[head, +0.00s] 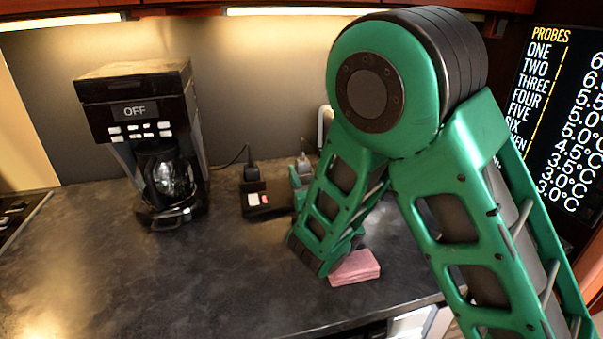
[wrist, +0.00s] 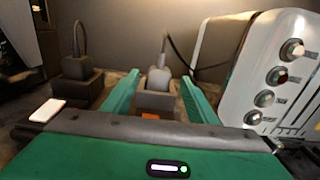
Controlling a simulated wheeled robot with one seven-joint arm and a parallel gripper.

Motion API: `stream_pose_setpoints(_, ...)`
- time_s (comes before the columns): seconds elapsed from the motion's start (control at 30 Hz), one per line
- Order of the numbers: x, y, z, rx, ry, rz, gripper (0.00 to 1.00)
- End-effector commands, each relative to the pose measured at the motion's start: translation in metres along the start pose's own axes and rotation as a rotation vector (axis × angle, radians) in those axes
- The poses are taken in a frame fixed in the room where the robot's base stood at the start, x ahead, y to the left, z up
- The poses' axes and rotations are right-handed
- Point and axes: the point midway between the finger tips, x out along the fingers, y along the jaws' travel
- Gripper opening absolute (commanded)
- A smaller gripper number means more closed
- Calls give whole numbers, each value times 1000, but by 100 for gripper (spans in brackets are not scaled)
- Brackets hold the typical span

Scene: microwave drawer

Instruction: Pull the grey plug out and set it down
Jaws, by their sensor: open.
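The grey plug (wrist: 158,79) stands upright in a dark power strip (wrist: 90,93), with a cord rising from its top. It also shows small in the head view (head: 303,160), just beyond my arm. My gripper (wrist: 161,77) is open, with one green finger on each side of the grey plug in the wrist view. A gap shows between each finger and the plug, so the gripper holds nothing. In the head view my arm hides most of the gripper and part of the strip (head: 262,211).
A black plug (wrist: 78,66) stands in the strip left of the grey one. A silver appliance with knobs (wrist: 262,70) is close on the right. A coffee maker (head: 145,130) stands left, and a pink sponge (head: 355,267) lies by my arm. The front-left counter (head: 150,280) is clear.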

Motion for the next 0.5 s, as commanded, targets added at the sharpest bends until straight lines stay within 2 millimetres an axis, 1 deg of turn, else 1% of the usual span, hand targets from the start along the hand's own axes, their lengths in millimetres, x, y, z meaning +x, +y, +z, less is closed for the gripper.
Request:
stream_pose_setpoints(0.1,15,-1,2,3,-3,-2,53)
stream_pose_setpoints(0.23,27,0,1,2,-2,-1,53)
stream_pose_setpoints(0.33,31,0,1,1,-1,0,53)
stream_pose_setpoints(0.5,32,0,1,0,0,1,53)
